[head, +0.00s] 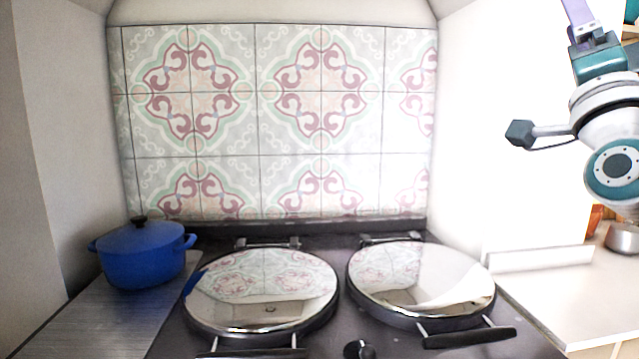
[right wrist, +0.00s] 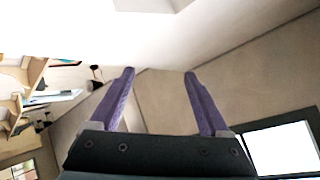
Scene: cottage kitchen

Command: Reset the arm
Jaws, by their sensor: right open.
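My right arm rises along the right edge of the head view, with its gripper (head: 578,12) at the top and the purple fingers partly cut off by the frame. In the right wrist view the two purple fingers of the gripper (right wrist: 159,72) stand apart with nothing between them. It is raised high, clear of the stove and the counter. My left gripper is not in view.
A dark range cooker has two mirror-like round lids, left (head: 262,288) and right (head: 420,280). A blue lidded pot (head: 143,258) stands at left. The pale counter (head: 560,300) at right holds a metal item (head: 622,238). The wrist view shows shelves (right wrist: 40,100) and a window (right wrist: 284,148).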

